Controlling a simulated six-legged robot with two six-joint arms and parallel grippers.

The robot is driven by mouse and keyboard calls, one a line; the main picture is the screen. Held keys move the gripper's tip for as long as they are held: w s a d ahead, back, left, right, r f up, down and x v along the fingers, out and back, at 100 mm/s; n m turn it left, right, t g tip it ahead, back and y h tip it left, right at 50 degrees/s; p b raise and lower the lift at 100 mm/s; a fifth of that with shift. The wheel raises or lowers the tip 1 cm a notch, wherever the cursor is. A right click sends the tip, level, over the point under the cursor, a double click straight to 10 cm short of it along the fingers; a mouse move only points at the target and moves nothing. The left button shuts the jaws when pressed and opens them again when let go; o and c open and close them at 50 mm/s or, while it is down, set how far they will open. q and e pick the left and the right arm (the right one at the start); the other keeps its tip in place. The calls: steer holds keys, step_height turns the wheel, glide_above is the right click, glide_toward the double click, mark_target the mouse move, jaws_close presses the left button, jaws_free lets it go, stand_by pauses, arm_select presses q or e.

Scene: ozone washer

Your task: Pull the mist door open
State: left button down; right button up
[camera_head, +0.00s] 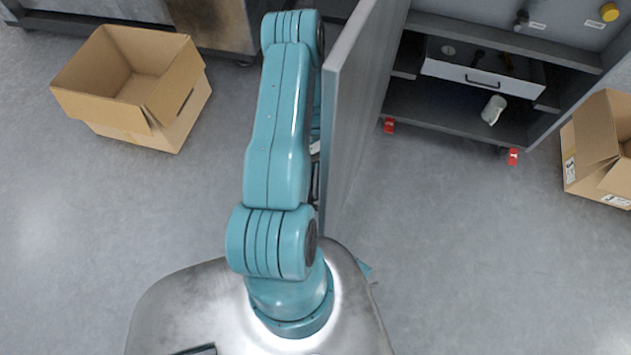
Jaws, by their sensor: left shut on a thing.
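The mist door (352,110) is a tall grey panel. It stands swung out from the grey cabinet (455,118), whose inside is exposed to the right of it. My teal left arm runs along the door's left face. Only a small part of my left gripper (315,150) shows between the arm and the door. It is shut on the door, at its left side; the arm hides the fingertips and any handle there. My right gripper is not in view.
Inside the cabinet are a white-fronted drawer (480,78) and a white cup (493,110). Red feet (513,157) stand under its front edge. Open cardboard boxes lie at left (135,85) and right (600,150). The grey floor right of the door is clear.

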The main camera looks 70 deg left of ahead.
arm_select(q)
steer(key=shift+s+a, duration=0.1)
steer(key=shift+s, duration=0.05)
stand_by(0.4)
steer(key=c, duration=1.4)
jaws_free()
steer(key=v, duration=1.2)
steer(key=shift+f, duration=0.15)
